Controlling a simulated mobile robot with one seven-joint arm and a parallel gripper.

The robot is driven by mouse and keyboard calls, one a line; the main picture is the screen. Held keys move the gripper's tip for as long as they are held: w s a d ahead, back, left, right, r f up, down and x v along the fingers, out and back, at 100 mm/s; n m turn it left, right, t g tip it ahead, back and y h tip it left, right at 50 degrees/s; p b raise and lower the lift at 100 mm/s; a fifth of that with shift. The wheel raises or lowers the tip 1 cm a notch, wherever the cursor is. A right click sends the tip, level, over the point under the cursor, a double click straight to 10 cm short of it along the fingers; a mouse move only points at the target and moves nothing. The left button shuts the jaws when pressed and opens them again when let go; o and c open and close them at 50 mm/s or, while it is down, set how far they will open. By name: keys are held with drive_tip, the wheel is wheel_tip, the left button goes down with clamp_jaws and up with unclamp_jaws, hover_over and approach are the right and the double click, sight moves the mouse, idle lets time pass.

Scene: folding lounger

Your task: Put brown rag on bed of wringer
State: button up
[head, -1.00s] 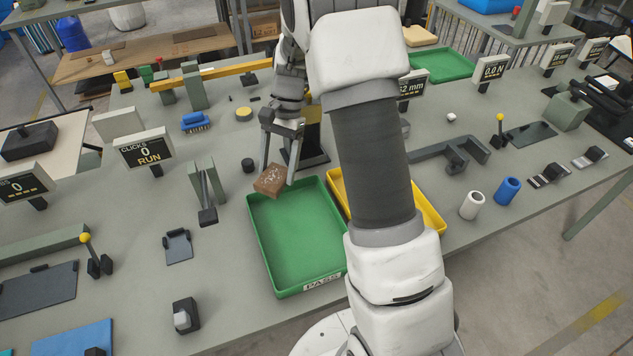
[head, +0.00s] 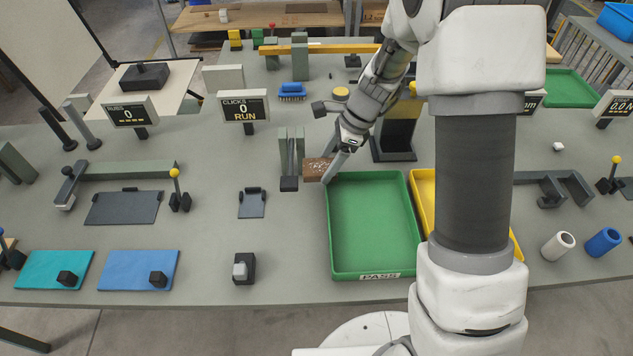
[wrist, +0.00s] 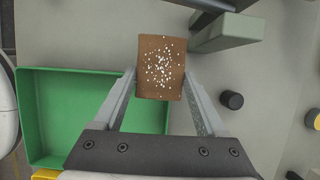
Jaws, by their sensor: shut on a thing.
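The brown rag (head: 317,169) is a small, flat, block-like piece with white specks on it. My gripper (wrist: 160,82) is shut on the rag (wrist: 161,60), with one finger on each side, in the wrist view. In the head view the rag is beside the back left corner of the green tray, close to a pair of grey-green posts; its height is hard to judge. A dark flat bed (head: 124,208) lies at the left beside a lever with a yellow knob (head: 175,173) and a grey-green bar. It may be the wringer; I cannot tell surely. It looks empty.
The green tray (head: 373,272) is empty, with a yellow tray (head: 423,190) to its right. The posts (head: 299,145) stand just left of the rag. A small dark plate (head: 252,205), a CLICKS sign (head: 244,106) and a blue mat (head: 138,262) are further left. Bare table lies between.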

sight(316, 169)
drive_tip(key=a+f, duration=0.2)
drive_tip(key=a, duration=0.1)
drive_tip(key=shift+s, duration=0.4)
drive_tip(key=shift+a+f+b, duration=0.1)
drive_tip(key=shift+f+b, duration=0.25)
drive_tip(key=shift+f, duration=1.65)
drive_tip(key=shift+f, duration=0.1)
drive_tip(key=o, duration=1.3)
